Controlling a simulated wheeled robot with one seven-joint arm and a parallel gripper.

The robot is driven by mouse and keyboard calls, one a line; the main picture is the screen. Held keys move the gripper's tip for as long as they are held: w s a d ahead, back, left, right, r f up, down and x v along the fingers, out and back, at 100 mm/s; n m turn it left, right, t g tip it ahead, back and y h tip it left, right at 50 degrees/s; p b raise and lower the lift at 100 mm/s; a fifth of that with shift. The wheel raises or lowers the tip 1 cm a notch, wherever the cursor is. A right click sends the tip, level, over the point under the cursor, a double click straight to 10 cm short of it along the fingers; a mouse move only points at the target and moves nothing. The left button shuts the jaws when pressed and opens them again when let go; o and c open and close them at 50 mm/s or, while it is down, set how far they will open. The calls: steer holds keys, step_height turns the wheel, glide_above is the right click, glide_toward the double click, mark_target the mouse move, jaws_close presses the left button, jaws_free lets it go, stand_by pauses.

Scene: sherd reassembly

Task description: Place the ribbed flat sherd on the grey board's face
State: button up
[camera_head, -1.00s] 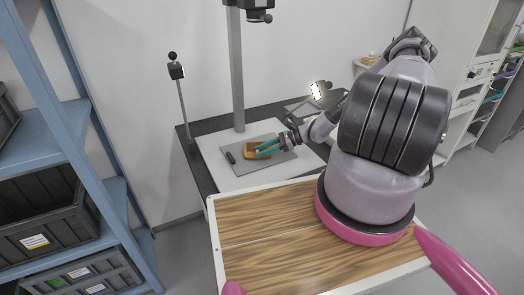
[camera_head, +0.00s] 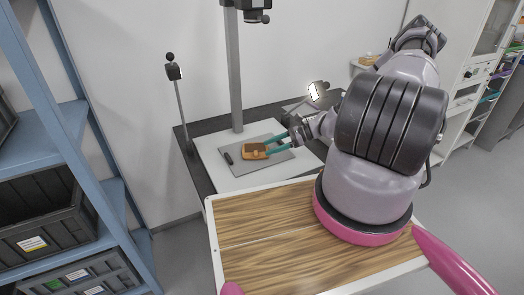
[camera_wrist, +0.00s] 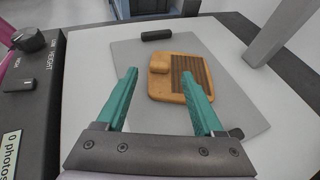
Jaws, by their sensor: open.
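The ribbed flat sherd (camera_head: 255,151) is an orange-brown, rounded slab with a dark ribbed patch. It lies flat on the grey board (camera_head: 280,157). In the wrist view the sherd (camera_wrist: 180,92) shows its ribs facing up on the right and a small raised tan lump on the left. The grey board (camera_wrist: 130,55) extends around it on all sides. My gripper (camera_wrist: 157,73) is open, with two teal fingers apart and nothing held between them. In the head view my gripper (camera_head: 268,149) is just right of the sherd, its fingers pointing at it; contact cannot be told.
A short dark cylinder (camera_wrist: 156,35) lies on the board beyond the sherd. A black control box (camera_wrist: 30,90) with knobs stands at the left in the wrist view. A grey post (camera_head: 236,80) rises behind the board. A wooden-topped surface (camera_head: 265,215) lies in front.

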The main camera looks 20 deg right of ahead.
steer(key=v, duration=0.7)
steer(key=shift+d, duration=0.1)
steer(key=shift+s, duration=0.1)
